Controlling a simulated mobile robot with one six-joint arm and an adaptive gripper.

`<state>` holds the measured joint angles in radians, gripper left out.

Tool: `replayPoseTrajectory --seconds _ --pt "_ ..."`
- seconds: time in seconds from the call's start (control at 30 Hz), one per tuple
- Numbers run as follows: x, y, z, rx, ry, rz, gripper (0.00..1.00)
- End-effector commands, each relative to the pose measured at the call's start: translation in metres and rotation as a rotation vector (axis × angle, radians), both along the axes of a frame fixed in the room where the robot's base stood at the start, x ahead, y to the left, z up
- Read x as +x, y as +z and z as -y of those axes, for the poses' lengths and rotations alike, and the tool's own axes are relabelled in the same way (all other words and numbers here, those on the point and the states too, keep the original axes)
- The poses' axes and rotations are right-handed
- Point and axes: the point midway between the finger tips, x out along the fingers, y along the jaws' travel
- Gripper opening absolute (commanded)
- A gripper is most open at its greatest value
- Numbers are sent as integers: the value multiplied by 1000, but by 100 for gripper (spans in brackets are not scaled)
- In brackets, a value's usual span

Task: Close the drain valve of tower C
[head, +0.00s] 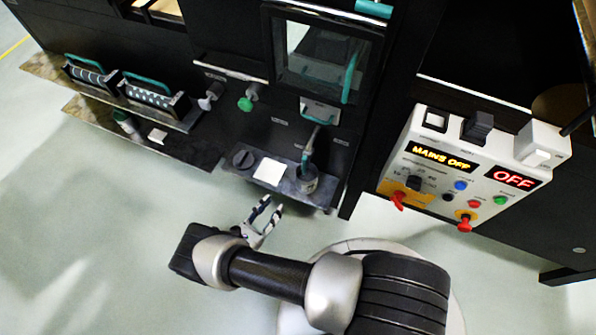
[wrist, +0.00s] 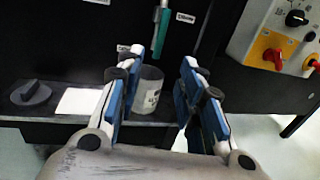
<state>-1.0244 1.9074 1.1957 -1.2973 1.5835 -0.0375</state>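My gripper (head: 271,206) is open and empty, above the floor in front of the dark machine's low shelf. In the wrist view its two fingers (wrist: 156,75) stand apart, with a grey cup (wrist: 149,88) seen between them, beyond the tips. A teal-handled lever (head: 309,146) hangs above the cup, its handle pointing down; the lever also shows in the wrist view (wrist: 161,32). A green knob (head: 245,104) and a white knob (head: 205,103) sit on the machine front further left. The labels are too small to read, so I cannot tell which part is tower C's drain valve.
A black rotary knob (head: 243,159) and a white card (head: 269,171) are on the shelf. A control panel (head: 437,160) at right reads "MAINS OFF" and "OFF" and has red handles (head: 398,200). Rollers (head: 148,96) are at left. The floor before the shelf is clear.

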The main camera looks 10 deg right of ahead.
Motion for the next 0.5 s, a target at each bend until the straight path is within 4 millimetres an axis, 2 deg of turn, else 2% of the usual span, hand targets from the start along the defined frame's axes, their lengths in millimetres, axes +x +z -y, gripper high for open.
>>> replayPoseTrajectory --seconds 0.5 --pt "70 0 79 1 -11 -1 35"
